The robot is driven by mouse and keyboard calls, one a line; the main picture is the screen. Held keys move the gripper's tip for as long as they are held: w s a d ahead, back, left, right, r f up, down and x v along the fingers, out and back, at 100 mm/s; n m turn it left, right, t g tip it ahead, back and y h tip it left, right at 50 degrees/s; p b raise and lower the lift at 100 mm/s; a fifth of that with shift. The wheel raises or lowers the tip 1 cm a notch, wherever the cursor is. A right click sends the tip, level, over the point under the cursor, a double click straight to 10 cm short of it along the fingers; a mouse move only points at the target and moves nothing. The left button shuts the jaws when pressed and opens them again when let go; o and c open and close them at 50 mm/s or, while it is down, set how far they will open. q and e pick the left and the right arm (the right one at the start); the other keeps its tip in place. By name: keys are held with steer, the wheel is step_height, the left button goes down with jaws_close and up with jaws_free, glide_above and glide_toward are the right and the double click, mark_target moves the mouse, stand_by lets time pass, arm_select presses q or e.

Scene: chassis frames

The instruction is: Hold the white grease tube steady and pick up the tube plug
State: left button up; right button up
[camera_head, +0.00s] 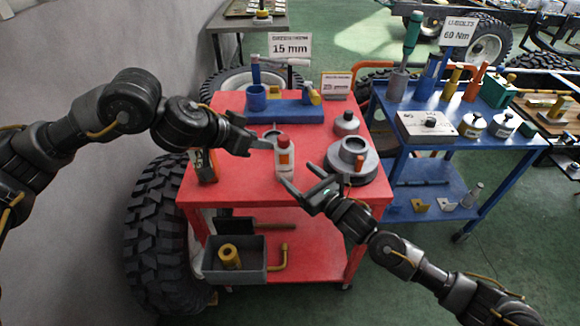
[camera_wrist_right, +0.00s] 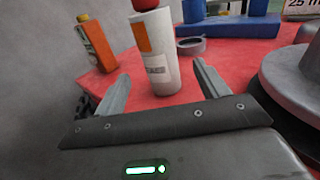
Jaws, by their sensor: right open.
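The white grease tube (camera_head: 285,162) stands upright near the front of the red cart top, with an orange label. A red plug (camera_head: 283,141) sits on its top; it is cut off at the upper edge of the right wrist view (camera_wrist_right: 146,4). My left gripper (camera_head: 264,144) is just left of the tube's upper part, and its jaw gap does not show clearly. My right gripper (camera_head: 302,177) is open, low at the tube's front right. In the right wrist view the tube (camera_wrist_right: 157,65) appears between and beyond its two fingers, with space on both sides.
An orange bottle (camera_wrist_right: 97,44) stands left of the tube. A grey ring (camera_wrist_right: 191,45) lies behind it. A round grey stepped part (camera_head: 348,165) is close on the right. A blue fixture (camera_head: 290,111) spans the back. A blue cart (camera_head: 440,150) stands at right.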

mark_target(281, 160)
steer(key=x, duration=0.9)
steer(key=shift+d, duration=0.1)
steer(key=c, duration=1.2)
arm_select(q)
steer(key=shift+o, duration=0.3)
